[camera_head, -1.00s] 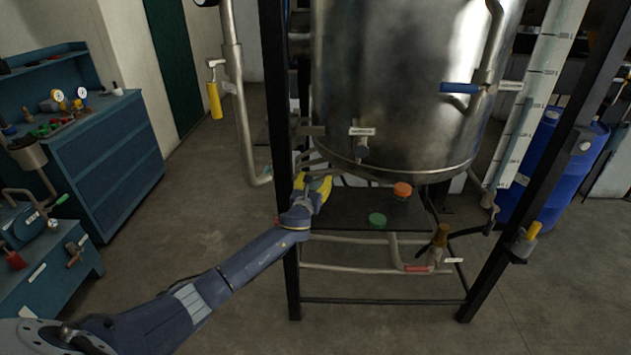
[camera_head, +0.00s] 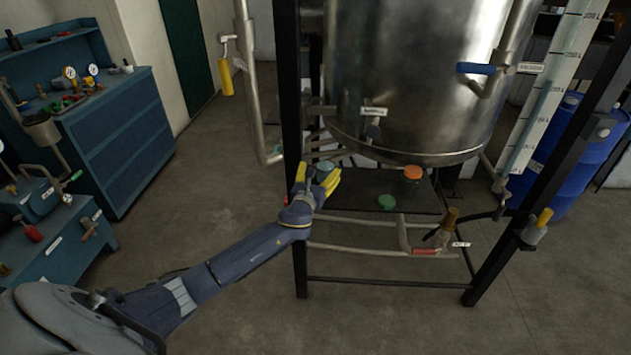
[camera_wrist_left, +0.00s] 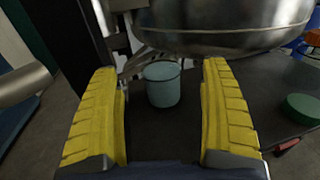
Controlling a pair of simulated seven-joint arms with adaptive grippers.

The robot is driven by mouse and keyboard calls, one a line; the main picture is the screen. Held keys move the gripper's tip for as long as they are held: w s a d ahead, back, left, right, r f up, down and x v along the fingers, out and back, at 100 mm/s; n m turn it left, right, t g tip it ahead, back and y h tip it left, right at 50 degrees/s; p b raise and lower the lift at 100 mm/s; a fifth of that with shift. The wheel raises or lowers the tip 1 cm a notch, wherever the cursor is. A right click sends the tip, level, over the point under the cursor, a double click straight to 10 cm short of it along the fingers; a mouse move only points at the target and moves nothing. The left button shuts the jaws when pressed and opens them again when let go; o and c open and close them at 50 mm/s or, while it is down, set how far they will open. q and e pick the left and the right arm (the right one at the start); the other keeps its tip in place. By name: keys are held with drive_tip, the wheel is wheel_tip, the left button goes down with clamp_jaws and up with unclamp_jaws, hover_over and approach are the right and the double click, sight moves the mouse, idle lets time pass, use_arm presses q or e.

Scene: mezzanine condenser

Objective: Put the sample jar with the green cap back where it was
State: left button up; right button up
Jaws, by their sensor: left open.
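A pale blue-grey jar (camera_head: 325,167) stands upright at the left end of the black shelf (camera_head: 360,188) under the tank. In the left wrist view the jar (camera_wrist_left: 162,88) shows ahead between my fingers, with a gap on both sides. I see no green cap on it. A low green round piece (camera_head: 386,202), like a cap, is on the shelf's front part; it also shows at the right of the left wrist view (camera_wrist_left: 303,107). Whether a jar is under it I cannot tell. My left gripper (camera_head: 316,177) is open and empty at the shelf's left end. My right gripper is not in view.
An orange-capped item (camera_head: 413,174) stands at the shelf's right. The steel tank (camera_head: 415,80) hangs low over the shelf. A black frame post (camera_head: 289,110) is close beside my left gripper. Pipes and a red-handled valve (camera_head: 436,251) sit below the shelf.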

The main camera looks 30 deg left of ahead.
use_arm(q)
drive_tip(key=shift+s+d, duration=0.2)
drive_tip(key=shift+s, duration=1)
drive_tip(key=shift+s+d, duration=0.2)
drive_tip(key=shift+s, duration=0.95)
